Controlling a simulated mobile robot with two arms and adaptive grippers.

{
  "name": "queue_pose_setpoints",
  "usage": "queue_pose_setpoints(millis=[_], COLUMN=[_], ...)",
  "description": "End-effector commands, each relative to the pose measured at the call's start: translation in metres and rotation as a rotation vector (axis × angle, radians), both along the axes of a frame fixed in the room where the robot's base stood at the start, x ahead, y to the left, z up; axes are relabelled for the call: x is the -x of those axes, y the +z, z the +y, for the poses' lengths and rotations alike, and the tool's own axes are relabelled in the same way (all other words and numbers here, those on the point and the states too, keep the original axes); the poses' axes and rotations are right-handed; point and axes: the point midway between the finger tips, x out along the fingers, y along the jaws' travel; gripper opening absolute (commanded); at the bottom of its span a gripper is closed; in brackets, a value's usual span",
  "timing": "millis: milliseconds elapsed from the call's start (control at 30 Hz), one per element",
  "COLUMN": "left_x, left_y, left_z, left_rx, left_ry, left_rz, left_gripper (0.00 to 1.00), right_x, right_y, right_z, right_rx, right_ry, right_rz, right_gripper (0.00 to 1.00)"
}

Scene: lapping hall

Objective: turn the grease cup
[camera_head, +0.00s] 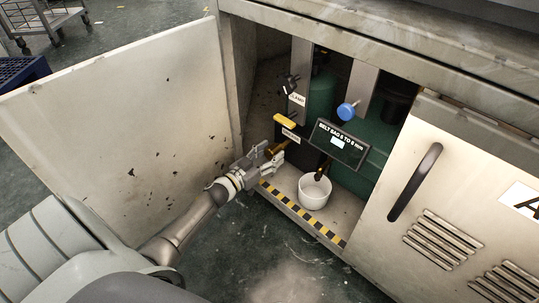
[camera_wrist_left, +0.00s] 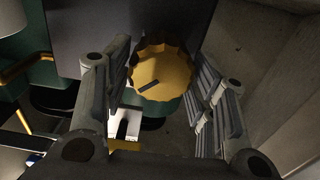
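The grease cup is a brass-yellow, fluted round cap (camera_wrist_left: 162,72) with a dark mark on its face. It shows in the left wrist view between the fingers, and in the head view as a small brass piece (camera_head: 275,149) by the fingertips, partly covered. My left gripper (camera_head: 268,157) is inside the open cabinet, in line with the cup. Its two fingers (camera_wrist_left: 160,85) stand on either side of the cup, spread apart and close to its rim; firm contact does not show. My right gripper is not in view.
A yellow handle (camera_head: 284,121) and a blue knob (camera_head: 347,112) sit near the cup. A white bowl (camera_head: 314,191) stands on the cabinet floor below a brass spout. The open door (camera_head: 130,130) stands left of my arm, the closed door (camera_head: 450,190) at right.

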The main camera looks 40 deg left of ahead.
Motion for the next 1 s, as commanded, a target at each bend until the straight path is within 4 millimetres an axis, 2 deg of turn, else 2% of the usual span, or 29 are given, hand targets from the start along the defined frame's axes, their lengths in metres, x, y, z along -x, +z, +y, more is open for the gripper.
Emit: queue_pose_setpoints(millis=[33, 200, 567, 1000], left_x=[0.0, 0.0, 0.0, 0.001], left_y=[0.0, 0.0, 0.0, 0.0], left_z=[0.0, 0.0, 0.0, -0.002], left_rx=[0.0, 0.0, -0.076, -0.417], left_ry=[0.0, 0.0, 0.0, 0.0], left_rz=[0.0, 0.0, -0.011, -0.066], left_gripper=[0.41, 0.22, 0.23, 0.23], right_x=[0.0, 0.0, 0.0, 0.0], right_y=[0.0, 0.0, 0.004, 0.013], right_z=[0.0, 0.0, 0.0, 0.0], right_rx=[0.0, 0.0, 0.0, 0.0], right_ry=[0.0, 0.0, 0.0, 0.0], right_rz=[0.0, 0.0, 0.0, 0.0], right_gripper=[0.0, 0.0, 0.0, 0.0])
